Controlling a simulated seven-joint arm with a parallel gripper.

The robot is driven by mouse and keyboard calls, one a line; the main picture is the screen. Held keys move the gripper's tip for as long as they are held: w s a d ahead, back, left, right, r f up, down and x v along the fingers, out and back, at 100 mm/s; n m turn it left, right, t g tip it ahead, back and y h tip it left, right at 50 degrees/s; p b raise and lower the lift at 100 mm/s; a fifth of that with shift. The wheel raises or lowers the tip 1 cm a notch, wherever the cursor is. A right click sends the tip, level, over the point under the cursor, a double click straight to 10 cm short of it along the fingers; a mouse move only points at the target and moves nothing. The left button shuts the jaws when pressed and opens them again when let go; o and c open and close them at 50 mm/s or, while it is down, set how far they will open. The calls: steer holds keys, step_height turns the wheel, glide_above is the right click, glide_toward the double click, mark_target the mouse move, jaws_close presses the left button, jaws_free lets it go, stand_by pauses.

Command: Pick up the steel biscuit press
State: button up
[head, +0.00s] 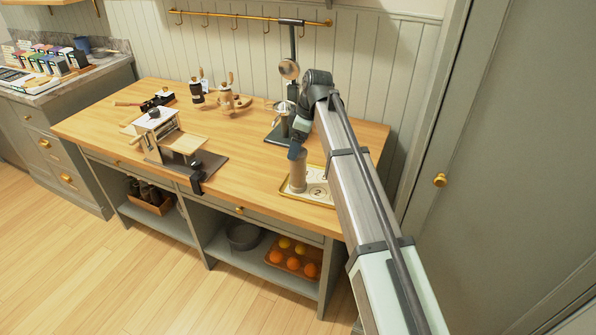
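An upright cylinder (298,178) with a dull, warm-grey surface stands on a light tray near the right end of the wooden worktop; it looks like the steel biscuit press. A dark part is at its top, and I cannot tell whether that belongs to it or to my gripper. My gripper (298,143) points down right above or at the cylinder's top. Its fingers are too small and dark to show whether they are open or shut, or touching. My arm hides the tray's right part.
The tray (317,198) carries a "2" mark. Just behind stands a tall dark-based press (283,136) with a metal cup. A roller machine (172,142) stands left, with wooden mills (226,93) behind. The front middle worktop (245,175) is clear. A wall and door close off the right.

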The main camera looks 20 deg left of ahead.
steer(key=shift+a+f, duration=0.15)
steer(key=shift+f, duration=0.3)
steer(key=shift+c, duration=0.2)
jaws_close()
stand_by(0.4)
